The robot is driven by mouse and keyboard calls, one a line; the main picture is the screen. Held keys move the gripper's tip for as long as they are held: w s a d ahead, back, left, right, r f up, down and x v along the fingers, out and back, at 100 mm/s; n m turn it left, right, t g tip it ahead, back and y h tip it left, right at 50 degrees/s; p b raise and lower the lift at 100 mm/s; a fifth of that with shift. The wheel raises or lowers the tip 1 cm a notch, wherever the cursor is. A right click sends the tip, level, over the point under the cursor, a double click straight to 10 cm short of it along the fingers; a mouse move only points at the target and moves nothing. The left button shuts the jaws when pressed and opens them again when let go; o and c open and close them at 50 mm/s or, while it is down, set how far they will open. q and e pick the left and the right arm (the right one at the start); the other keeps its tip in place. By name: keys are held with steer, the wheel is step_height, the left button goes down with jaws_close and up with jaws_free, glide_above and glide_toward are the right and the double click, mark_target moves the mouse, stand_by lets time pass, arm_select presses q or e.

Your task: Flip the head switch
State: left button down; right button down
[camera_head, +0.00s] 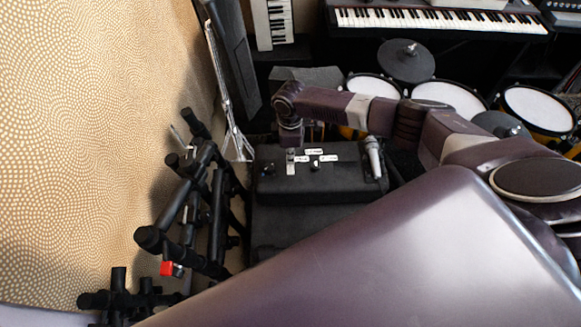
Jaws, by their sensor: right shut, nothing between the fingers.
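The black amplifier-like box (330,178) stands in the middle of the view, with several small white labels (314,152) on its upper face. Small switch-like parts (316,164) show near the labels, too small to tell their position. My right arm reaches in from the right and bends down over the left part of the box. My right gripper (290,168) points down and is shut and empty, at or just above the box beside the labels. I cannot tell whether it touches a switch. My left gripper is not in view.
A microphone (373,157) is at the box's right end. Black stands (205,200) crowd the left side by the patterned wall (80,130). Drum pads (450,97) and a keyboard (440,20) are behind my right arm.

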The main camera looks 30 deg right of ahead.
steer(key=shift+f+b, duration=0.85)
steer(key=shift+f, duration=0.35)
stand_by(0.6)
step_height(320, 180, up, 7)
steer(key=p, duration=0.7)
steer(key=shift+r, duration=0.15)
stand_by(0.4)
